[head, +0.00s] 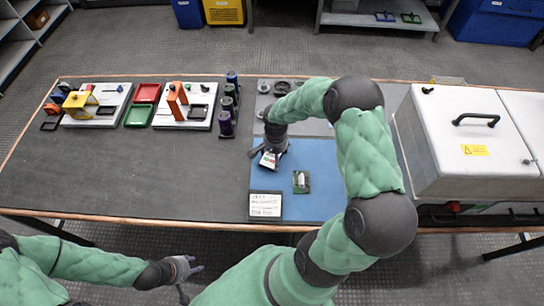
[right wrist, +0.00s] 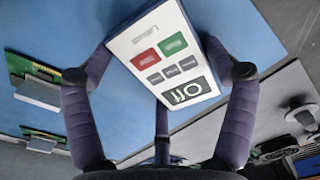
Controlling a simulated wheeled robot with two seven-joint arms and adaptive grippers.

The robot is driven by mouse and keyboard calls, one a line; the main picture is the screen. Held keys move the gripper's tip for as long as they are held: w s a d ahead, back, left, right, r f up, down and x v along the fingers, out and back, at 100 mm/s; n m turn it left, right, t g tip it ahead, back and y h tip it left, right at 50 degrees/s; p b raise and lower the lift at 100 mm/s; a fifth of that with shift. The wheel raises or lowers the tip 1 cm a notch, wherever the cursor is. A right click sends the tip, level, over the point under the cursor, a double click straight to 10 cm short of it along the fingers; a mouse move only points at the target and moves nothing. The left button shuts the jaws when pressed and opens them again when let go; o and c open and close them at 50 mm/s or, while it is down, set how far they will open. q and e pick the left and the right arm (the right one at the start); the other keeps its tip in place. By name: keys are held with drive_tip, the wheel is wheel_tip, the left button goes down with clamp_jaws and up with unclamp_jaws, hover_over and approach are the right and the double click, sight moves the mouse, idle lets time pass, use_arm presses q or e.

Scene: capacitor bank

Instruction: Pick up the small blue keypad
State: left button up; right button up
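A small keypad (head: 269,160) is under my right gripper (head: 274,143), over the blue mat (head: 322,163) on the table. My left gripper (head: 184,276) is open and empty, in front of the table's near edge.
A green circuit board (head: 301,182) and a white label card (head: 265,205) lie near the keypad. A white cabinet (head: 455,145) stands to the right.

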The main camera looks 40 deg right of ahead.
idle(0.4)
drive_tip(key=shift+r+p, duration=0.5)
drive_tip(key=shift+r, duration=0.05)
wheel_tip(320, 180, up, 3)
drive_tip(key=shift+w+f+p, duration=0.1)
drive_tip(key=shift+p, duration=0.35)
drive_tip(key=s+r+p, duration=0.1)
drive_tip(key=s+r, duration=0.2)
drive_tip(key=s, duration=0.1)
drive_tip(key=s+r+p, duration=0.2)
drive_tip(key=s+r, duration=0.1)
drive_tip(key=s, duration=0.2)
drive_tip(key=s+r+p, duration=0.1)
drive_tip(key=s+r, duration=0.2)
drive_tip(key=s, duration=0.2)
drive_tip(key=shift+s+d+r, duration=0.1)
drive_tip(key=shift+d+r, duration=0.15)
drive_tip(key=shift+d, duration=0.1)
